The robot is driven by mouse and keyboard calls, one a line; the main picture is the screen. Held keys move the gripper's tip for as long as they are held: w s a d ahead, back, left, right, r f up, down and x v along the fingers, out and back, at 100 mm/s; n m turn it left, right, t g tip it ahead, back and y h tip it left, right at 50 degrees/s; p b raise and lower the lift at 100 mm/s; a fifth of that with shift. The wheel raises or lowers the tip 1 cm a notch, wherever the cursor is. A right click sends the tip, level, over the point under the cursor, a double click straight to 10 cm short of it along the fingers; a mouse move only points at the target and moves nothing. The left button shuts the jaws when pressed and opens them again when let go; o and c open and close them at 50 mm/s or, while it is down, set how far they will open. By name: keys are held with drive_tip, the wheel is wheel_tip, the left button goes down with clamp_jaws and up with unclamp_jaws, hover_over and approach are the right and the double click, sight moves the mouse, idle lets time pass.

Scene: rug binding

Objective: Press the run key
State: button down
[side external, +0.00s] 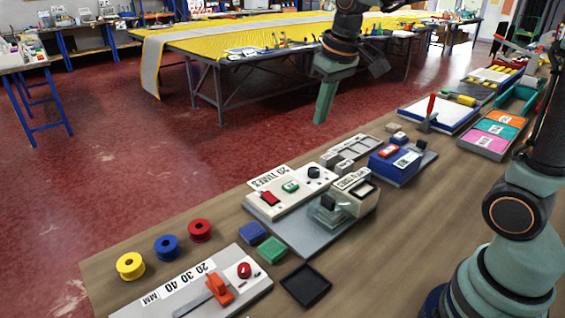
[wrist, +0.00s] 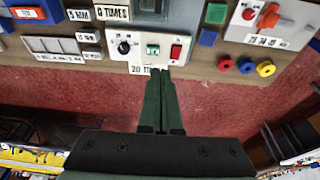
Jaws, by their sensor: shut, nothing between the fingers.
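My gripper (side external: 322,119) is shut and empty, its green fingers pointing down in the air past the far edge of the workbench. In the wrist view the fingertips (wrist: 160,74) overlap the edge of a pale control panel (wrist: 110,50). A green key (wrist: 153,50) with a small light marking sits on that panel, just beyond the fingertips and apart from them in the side view. The same green key (side external: 290,187) lies between a red rocker (side external: 270,198) and a black knob (side external: 314,172). I cannot read which key is marked run.
A blue box with a red key (side external: 388,152) stands right of the panel. A clear-covered device (side external: 330,211) is in front of it. Yellow, blue and red spools (side external: 166,246) and an orange-handled lever (side external: 218,290) are at the left. The red floor lies beyond the bench edge.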

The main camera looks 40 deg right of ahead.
drive_tip(key=w+f+g, duration=0.1)
drive_tip(key=w+f, duration=0.2)
drive_tip(key=w, duration=0.3)
drive_tip(key=g, duration=0.2)
hover_over(291, 185)
wheel_tip(291, 185, down, 6)
drive_tip(key=shift+a+r, duration=0.1)
wheel_tip(291, 185, down, 14)
idle(0.4)
